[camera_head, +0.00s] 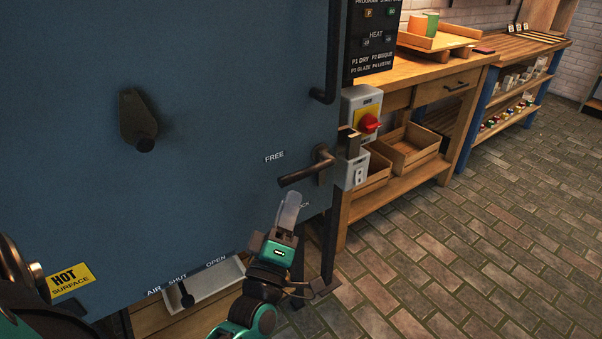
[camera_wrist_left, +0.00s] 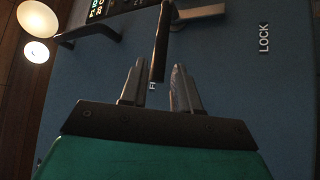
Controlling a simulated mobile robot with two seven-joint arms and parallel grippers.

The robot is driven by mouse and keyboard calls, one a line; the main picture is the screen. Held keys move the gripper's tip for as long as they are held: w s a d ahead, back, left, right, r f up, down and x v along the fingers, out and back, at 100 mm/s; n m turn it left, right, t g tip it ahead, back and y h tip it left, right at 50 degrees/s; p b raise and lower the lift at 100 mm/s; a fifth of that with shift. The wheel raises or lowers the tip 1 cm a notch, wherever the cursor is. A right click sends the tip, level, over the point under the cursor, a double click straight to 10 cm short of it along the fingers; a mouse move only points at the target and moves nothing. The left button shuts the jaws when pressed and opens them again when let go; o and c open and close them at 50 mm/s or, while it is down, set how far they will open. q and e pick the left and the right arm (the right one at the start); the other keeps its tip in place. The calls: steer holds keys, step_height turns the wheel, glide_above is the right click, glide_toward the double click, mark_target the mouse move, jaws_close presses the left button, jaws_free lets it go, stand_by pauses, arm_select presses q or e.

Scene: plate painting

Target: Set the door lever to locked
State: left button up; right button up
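The door lever (camera_head: 302,172) is a dark bar on the blue door (camera_head: 220,90), pointing left from its pivot, just below and right of the FREE label (camera_head: 274,156). The LOCK label is partly hidden behind my gripper in the head view; it reads clearly in the left wrist view (camera_wrist_left: 264,38). My left gripper (camera_head: 290,207) is just below the lever in the head view. In the left wrist view its fingers (camera_wrist_left: 158,88) are apart, and the lever (camera_wrist_left: 161,40) shows between them; I cannot tell whether they touch. My right gripper is out of view.
A red knob (camera_head: 369,123) on a grey box is right of the lever. An upright black handle (camera_head: 329,70) sits above it. A dark cover (camera_head: 138,118) hangs on the door. An air slider (camera_head: 187,294) is below. A wooden bench (camera_head: 440,75) stands right; the brick floor is clear.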

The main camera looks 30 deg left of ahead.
mark_target(300, 174)
arm_select(q)
steer(key=x, duration=0.7)
steer(key=shift+w, duration=0.3)
steer(key=shift+c, duration=0.2)
jaws_close()
